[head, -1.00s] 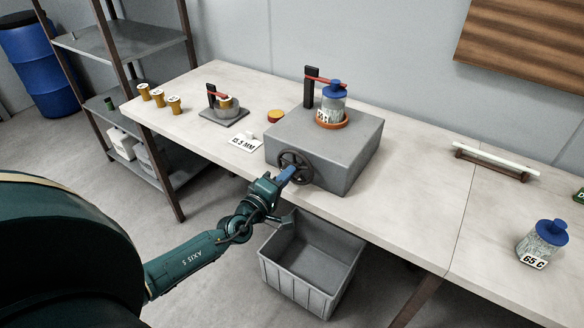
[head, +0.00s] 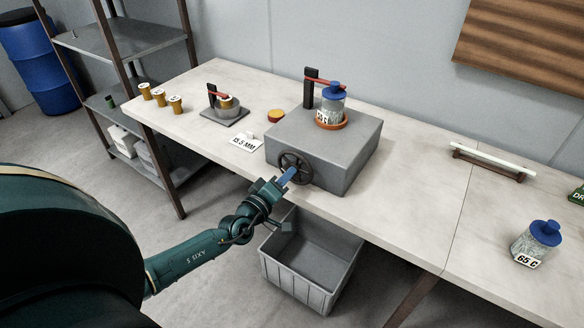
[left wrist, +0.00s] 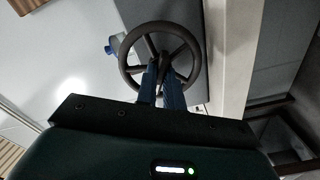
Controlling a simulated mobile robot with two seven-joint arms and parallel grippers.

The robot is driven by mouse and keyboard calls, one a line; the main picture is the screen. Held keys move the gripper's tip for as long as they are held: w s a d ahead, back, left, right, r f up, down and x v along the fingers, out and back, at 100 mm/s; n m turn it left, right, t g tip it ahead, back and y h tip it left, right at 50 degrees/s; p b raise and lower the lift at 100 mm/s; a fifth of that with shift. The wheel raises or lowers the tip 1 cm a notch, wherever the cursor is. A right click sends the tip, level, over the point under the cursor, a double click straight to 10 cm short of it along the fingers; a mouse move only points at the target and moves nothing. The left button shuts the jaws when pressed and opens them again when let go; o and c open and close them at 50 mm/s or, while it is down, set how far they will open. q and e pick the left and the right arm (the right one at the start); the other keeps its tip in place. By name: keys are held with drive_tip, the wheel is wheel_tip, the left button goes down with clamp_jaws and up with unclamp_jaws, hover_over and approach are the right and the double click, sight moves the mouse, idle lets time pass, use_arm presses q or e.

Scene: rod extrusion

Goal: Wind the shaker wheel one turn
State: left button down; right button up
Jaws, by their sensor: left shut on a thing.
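The shaker is a grey box (head: 330,145) on the table with a dark spoked wheel (head: 303,162) on its front face. The wheel also shows in the left wrist view (left wrist: 183,42). A jar with a blue lid (head: 333,101) stands in an orange ring on top of the box, under a red clamp arm (head: 322,82) on a black post. My left gripper (head: 289,176) is at the wheel, its blue fingers shut at the wheel's lower middle. In the left wrist view the fingers (left wrist: 161,82) overlap the wheel; the exact grip is partly hidden. My right gripper is not in view.
A grey bin (head: 308,262) stands on the floor below the wheel. A small clamp stand (head: 224,113), a card (head: 245,144) and several small orange-yellow pots (head: 159,97) are on the table at left. Another blue-lidded jar (head: 538,243) and a rod rack (head: 490,163) are at right.

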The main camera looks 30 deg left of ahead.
use_arm(q)
drive_tip(key=shift+m+p, duration=0.6)
drive_tip(key=shift+m, duration=0.4)
drive_tip(key=shift+m+p, duration=0.6)
drive_tip(key=shift+m, duration=0.4)
